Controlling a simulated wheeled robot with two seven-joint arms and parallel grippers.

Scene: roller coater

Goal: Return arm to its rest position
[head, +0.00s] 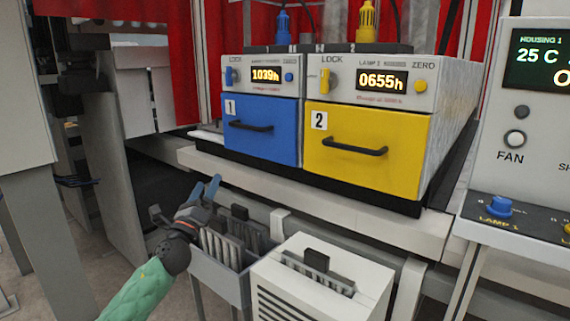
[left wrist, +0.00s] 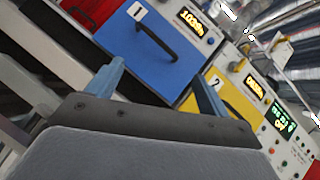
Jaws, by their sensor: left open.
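My left gripper (head: 205,190) is open, with nothing between its blue fingers. In the head view it is low and left of centre, in front of and below the blue drawer unit (head: 262,132). Its green-sleeved arm comes up from the bottom left. In the left wrist view its two fingers (left wrist: 157,85) stand apart, pointing towards the blue drawer (left wrist: 150,45) and the yellow drawer (left wrist: 240,103). The gripper appears apart from both drawers. My right gripper is not in view.
The yellow drawer unit (head: 355,165) stands beside the blue one on a bench (head: 190,160). A grey bin (head: 222,280) with dark slotted pieces is close beside the left gripper. A white vented box (head: 325,290) stands right of it. A control panel (head: 535,120) is at right.

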